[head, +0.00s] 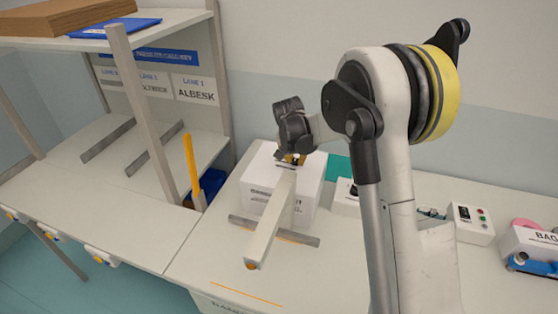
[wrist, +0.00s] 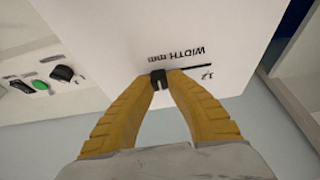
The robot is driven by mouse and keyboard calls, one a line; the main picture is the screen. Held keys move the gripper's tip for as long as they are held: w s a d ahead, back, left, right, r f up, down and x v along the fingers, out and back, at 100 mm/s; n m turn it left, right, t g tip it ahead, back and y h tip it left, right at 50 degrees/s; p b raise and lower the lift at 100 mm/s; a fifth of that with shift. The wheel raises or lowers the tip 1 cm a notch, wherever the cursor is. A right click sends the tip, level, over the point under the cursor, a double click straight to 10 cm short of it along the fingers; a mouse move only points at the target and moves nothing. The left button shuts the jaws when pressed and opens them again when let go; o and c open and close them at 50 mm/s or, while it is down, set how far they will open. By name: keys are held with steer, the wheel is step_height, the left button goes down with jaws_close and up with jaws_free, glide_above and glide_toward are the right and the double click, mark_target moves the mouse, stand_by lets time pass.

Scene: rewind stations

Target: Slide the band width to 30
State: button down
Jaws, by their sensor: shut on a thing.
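The band width slider is a small black knob (wrist: 158,79) on a white machine face (wrist: 150,30), seen in the wrist view. The yellow fingers of my gripper (wrist: 160,82) are closed around this knob. A dark slot line runs from the knob to the right. "WIDTH mm" and "12" read upside down beside it, with the 12 near the slot's right end. No 30 mark is readable. In the head view my gripper (head: 291,158) is at the top of the white machine (head: 258,178); the knob is too small to make out there.
A pale beam (head: 272,222) slopes out in front of the machine. A shelf rack with an upright post (head: 140,105) stands on the left, beside a yellow upright piece (head: 192,165). A small control box (head: 472,224) and other items stand to the right on the bench.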

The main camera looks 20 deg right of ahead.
steer(key=shift+s+d+f, duration=0.15)
steer(key=shift+s+d, duration=0.45)
steer(key=shift+d, duration=0.25)
steer(key=c, duration=1.3)
jaws_free()
steer(key=shift+d, duration=0.2)
steer(key=shift+a, duration=0.15)
steer(key=v, duration=1.2)
